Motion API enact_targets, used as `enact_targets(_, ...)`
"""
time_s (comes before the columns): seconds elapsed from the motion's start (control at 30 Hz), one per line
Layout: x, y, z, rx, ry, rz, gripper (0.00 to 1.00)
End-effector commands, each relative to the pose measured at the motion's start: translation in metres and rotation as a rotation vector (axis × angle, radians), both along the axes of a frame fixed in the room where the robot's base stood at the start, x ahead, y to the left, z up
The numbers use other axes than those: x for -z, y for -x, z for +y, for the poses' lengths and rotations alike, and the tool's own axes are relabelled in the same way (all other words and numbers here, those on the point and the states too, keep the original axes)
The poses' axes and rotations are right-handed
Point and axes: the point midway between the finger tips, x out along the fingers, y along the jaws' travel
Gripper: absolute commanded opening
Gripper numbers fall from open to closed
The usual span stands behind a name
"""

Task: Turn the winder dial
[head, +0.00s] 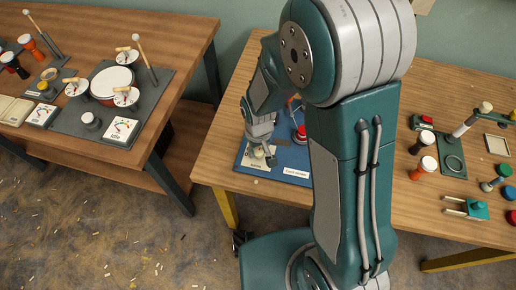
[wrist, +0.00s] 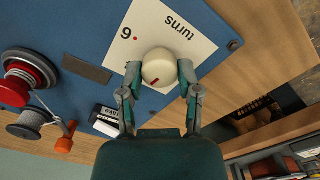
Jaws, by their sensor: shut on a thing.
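The winder dial (wrist: 158,66) is a round cream knob with a red pointer mark, set on a white card (wrist: 185,30) that reads "turns" upside down. The card carries a numeral with a red dot at upper left; other markings are partly hidden by the knob and fingers. My gripper (wrist: 160,73) has one finger on each side of the knob and is shut on it. In the head view my gripper (head: 268,158) is low over the left part of the blue board (head: 245,168); the dial is small there. The red mark points toward the lower left in the wrist view.
To the right on the table are drums (head: 424,167) and a teal clamp (head: 478,210). Another bench (head: 190,30) with drums stands left.

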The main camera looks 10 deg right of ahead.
Motion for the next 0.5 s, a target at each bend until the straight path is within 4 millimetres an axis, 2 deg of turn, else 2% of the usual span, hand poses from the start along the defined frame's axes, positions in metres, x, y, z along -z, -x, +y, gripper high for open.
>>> enact_targets(0.2, 0.0011, 0.0016, -0.0001, 0.175, 0.001, 0.005, 0.0)
enact_targets(0.5, 0.0011, 0.0019, 0.0, 0.337, 0.002, 0.006, 0.0)
